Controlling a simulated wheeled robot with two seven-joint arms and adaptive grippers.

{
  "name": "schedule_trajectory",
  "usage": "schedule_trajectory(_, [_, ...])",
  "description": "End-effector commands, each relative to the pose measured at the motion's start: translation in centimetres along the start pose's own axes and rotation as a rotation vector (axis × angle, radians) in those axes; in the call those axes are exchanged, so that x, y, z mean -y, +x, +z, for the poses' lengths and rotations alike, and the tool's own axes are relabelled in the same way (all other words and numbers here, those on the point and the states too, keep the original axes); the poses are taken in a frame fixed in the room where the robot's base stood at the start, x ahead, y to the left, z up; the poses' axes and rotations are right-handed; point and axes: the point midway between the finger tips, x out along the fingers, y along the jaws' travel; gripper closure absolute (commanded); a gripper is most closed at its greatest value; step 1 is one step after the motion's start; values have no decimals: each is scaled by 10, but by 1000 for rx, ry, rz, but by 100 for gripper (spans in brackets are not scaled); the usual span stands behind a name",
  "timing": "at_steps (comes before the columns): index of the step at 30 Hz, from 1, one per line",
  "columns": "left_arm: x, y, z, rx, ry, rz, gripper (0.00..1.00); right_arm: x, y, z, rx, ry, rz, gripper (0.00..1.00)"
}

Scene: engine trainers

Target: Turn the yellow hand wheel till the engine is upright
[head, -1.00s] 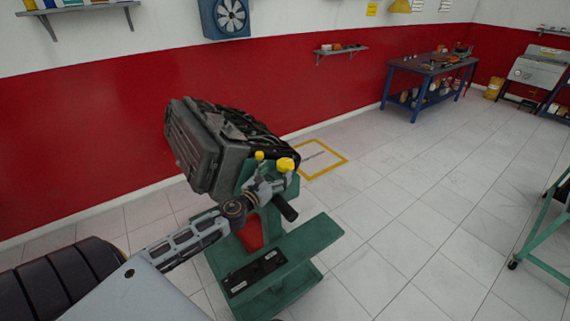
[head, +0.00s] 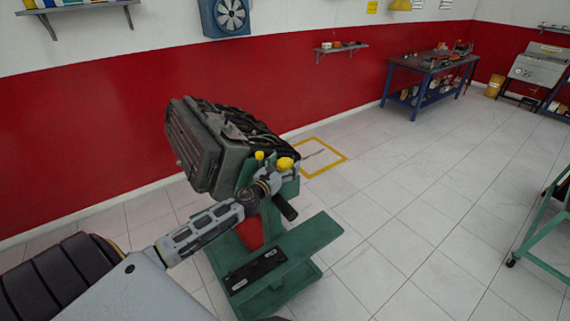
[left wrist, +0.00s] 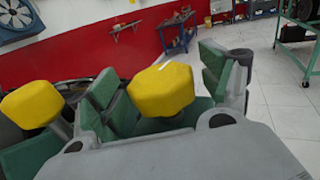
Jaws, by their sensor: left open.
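The yellow hand wheel shows as yellow knobs: a larger knob (head: 286,163) and a smaller one (head: 259,155) on the green stand in the head view. The dark grey engine (head: 205,148) sits tilted on the stand (head: 300,250). My left gripper (head: 274,177) is open at the wheel, right by the larger knob. In the left wrist view one yellow knob (left wrist: 162,90) lies between the gripper's fingers, and another (left wrist: 32,104) lies outside them at the left. I cannot tell whether the fingers touch the knob. The wheel's hub is mostly hidden. My right gripper is not in view.
A red wall runs behind the stand. A blue workbench (head: 428,84) with tools stands at the back right. A green-framed cart (head: 545,225) is at the right edge. A yellow floor marking (head: 336,170) lies behind the stand. The tiled floor between is clear.

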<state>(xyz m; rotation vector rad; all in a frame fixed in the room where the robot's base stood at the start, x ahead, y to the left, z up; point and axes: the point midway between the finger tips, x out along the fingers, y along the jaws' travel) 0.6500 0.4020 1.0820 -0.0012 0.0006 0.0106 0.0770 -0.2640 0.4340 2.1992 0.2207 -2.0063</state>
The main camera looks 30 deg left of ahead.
Motion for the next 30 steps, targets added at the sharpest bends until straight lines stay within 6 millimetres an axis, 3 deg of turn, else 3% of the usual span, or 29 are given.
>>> schedule_trajectory(13, [0,4,0,0,1,0,21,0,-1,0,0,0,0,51])
schedule_trajectory(24, [0,4,0,0,1,0,67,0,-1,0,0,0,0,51])
schedule_trajectory(30, [0,4,0,0,1,4,67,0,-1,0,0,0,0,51])
